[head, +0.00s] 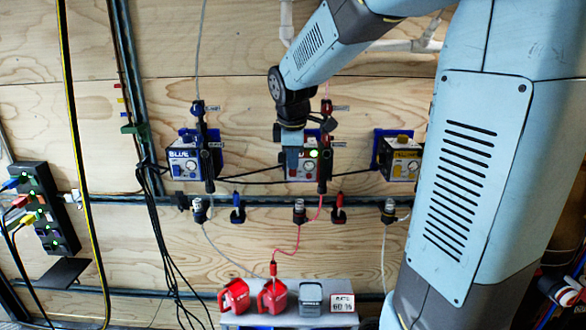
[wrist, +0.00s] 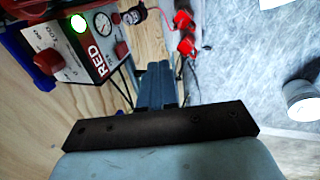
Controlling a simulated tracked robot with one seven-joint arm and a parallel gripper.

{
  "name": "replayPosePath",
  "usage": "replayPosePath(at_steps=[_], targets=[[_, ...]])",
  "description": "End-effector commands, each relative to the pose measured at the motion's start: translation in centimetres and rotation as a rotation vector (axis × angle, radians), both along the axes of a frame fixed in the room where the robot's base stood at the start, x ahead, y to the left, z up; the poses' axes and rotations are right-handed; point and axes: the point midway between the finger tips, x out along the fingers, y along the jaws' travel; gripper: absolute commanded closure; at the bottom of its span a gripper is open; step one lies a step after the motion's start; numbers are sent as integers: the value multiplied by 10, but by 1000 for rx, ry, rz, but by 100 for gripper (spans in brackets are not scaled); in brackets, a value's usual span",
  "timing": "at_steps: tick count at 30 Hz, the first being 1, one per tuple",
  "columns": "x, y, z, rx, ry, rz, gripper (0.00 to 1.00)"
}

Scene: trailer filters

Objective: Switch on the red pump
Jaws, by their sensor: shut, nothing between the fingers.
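The red pump (head: 304,171) is on the plywood wall between the other two pumps, partly hidden behind my gripper (head: 292,170) in the head view. A green light glows on its front. In the wrist view the red pump (wrist: 98,62) is at the upper left, with the word RED, a round gauge, red knobs and the lit green light. My gripper (wrist: 158,66) is shut and empty, its fingers together beside the pump. In the wrist view a gap shows between them and the pump's face; the head view does not show contact clearly.
The blue pump (head: 186,161) is to the left and the yellow pump (head: 405,165) to the right. Hoses and valves run below. A power strip (head: 43,208) with green lights is far left. Red cans (head: 236,297) stand on a low shelf.

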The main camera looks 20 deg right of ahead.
Motion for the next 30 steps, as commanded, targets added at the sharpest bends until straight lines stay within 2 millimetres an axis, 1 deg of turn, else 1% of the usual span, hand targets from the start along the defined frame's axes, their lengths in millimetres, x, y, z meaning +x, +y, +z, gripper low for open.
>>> replayPosePath(at_steps=[1,3,6,23,26,29,30], targets=[[-3,1,6,0,-3,0,100],[-7,2,12,-1,-2,0,100],[-10,3,17,0,0,-1,100],[-13,4,20,2,-1,-4,100],[-20,3,24,15,-12,-40,100],[-39,0,30,47,-34,-126,100],[-49,-1,34,66,-47,-173,100]])
